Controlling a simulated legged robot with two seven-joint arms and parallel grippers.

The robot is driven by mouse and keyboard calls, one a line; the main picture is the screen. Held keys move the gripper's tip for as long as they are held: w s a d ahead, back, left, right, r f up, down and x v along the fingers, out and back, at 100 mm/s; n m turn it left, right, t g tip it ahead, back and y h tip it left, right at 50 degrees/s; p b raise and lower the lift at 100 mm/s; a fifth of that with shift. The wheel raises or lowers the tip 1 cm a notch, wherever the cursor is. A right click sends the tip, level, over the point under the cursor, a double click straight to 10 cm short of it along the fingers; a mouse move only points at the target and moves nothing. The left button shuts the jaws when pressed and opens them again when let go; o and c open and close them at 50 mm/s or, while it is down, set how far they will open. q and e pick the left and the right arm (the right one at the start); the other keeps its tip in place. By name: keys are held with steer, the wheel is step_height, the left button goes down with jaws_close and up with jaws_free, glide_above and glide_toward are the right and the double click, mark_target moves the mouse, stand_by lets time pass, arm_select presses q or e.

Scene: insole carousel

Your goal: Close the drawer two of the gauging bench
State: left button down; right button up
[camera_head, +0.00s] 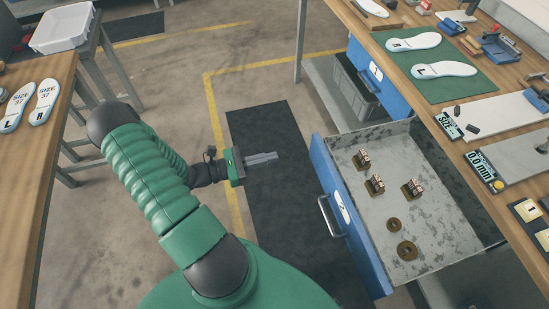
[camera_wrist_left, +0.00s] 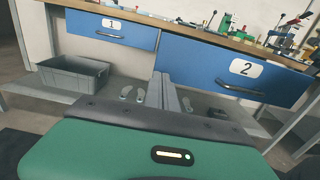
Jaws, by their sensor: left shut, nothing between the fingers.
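Drawer two (camera_head: 345,214) of the gauging bench is pulled open, with a blue front, a white label 2 and a bar handle (camera_head: 330,216). My right gripper is not in view.
Drawer one (camera_wrist_left: 111,29) is shut, above a grey bin (camera_wrist_left: 68,76). The gauging bench top (camera_head: 415,110) holds a green mat (camera_head: 440,62) with insoles, and gauges. A wooden table (camera_head: 40,170) with insoles stands at left. A dark floor mat (camera_head: 265,190) lies in open floor between.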

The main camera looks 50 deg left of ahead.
mark_target(311, 148)
arm_select(q)
steer(key=b+x, duration=0.1)
steer(key=x, duration=0.9)
steer(key=shift+w, duration=0.15)
steer(key=shift+w, duration=0.15)
